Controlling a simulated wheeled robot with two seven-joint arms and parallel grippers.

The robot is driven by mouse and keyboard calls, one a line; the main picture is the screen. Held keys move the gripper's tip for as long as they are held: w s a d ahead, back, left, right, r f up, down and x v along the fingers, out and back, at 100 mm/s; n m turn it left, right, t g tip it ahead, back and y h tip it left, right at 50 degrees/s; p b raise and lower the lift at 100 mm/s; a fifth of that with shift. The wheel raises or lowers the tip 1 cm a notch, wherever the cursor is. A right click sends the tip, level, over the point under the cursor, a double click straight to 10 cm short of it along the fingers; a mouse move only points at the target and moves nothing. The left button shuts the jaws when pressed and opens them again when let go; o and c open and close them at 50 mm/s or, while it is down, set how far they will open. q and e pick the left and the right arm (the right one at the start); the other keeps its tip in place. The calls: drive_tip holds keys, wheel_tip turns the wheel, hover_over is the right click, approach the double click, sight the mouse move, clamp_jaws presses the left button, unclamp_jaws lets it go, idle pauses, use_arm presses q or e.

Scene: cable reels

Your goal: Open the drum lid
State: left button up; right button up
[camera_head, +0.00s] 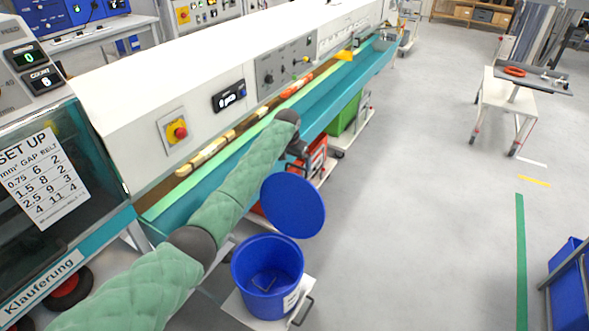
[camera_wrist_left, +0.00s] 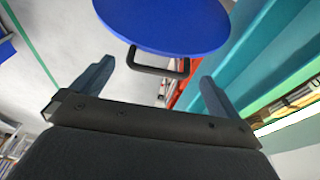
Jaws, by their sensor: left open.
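The blue drum (camera_head: 267,283) stands with its top open, and its inside shows. Its round blue lid (camera_head: 293,206) is raised and tilted up at the drum's far side; I cannot tell how it is joined to the drum. In the left wrist view the lid (camera_wrist_left: 172,22) has a black bar handle (camera_wrist_left: 158,71) at its edge. My left gripper (camera_wrist_left: 152,85) is open, its fingers on either side of the handle in the picture, with no grip on it. In the head view the left gripper (camera_head: 298,154) is partly hidden, just above the lid. My right gripper is not in view.
The drum stands on a pale low platform (camera_head: 238,309) with a metal handle. A long machine with a teal trough (camera_head: 340,93) runs behind the arm. Red crates (camera_head: 314,158) and a green bin (camera_head: 344,117) sit beneath it.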

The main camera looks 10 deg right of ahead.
use_arm(q)
drive_tip(key=shift+b+v, duration=0.3)
drive_tip(key=shift+v, duration=1.4)
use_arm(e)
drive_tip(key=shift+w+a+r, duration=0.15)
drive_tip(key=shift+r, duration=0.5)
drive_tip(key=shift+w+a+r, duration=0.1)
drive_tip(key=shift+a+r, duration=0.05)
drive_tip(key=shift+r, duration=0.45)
